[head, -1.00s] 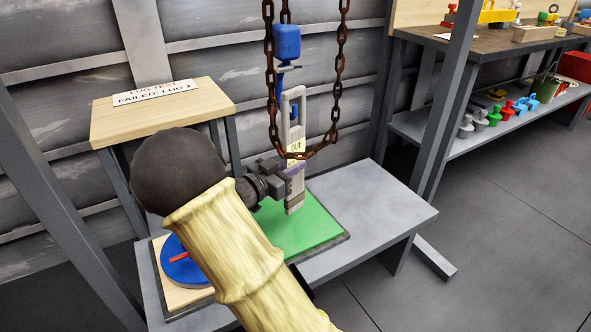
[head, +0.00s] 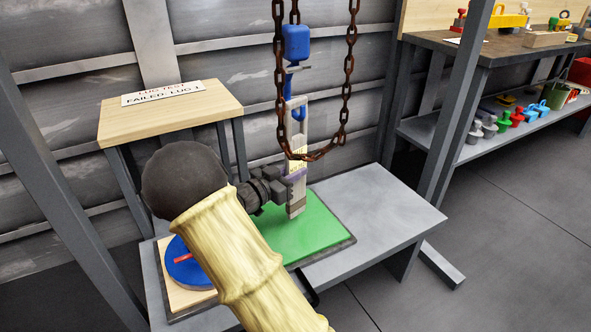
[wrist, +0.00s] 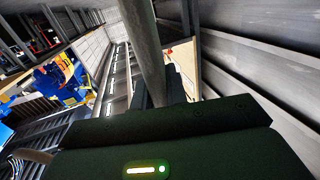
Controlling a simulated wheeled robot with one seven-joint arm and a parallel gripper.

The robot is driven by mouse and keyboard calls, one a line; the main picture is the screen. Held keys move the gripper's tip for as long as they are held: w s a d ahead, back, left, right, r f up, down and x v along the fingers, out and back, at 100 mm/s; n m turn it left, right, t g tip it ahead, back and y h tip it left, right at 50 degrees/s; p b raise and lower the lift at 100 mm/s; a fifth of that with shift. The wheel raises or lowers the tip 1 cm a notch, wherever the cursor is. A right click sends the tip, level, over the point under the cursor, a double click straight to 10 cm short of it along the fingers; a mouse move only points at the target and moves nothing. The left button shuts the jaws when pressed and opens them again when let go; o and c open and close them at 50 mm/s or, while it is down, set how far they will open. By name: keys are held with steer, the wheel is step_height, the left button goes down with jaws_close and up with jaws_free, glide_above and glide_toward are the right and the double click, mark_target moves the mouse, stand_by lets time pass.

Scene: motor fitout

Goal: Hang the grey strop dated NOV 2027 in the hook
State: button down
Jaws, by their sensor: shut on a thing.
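The grey strop (head: 291,201) hangs upright as a long narrow loop, with a yellow label and a purple band. The label is partly behind the chain and its date is not readable. My gripper (head: 284,186) is shut on the strop's lower part from the left. The blue hook (head: 287,83) hangs below a blue block (head: 296,42). The strop's top end is at the hook, and blue shows inside the loop. I cannot tell if the strop bears on the hook. The wrist view shows mostly my gripper's dark housing.
A rusty chain loop (head: 347,95) hangs in front of the strop. Below are a green mat (head: 316,235) and a blue disc (head: 187,268) on a grey bench (head: 385,222). A wooden stand (head: 190,113) with a "LUG TEST FAILED: LUG 1" sign is left. Shelves (head: 415,128) stand right.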

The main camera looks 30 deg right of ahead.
steer(key=shift+w+f, duration=0.1)
steer(key=shift+f, duration=0.3)
stand_by(0.4)
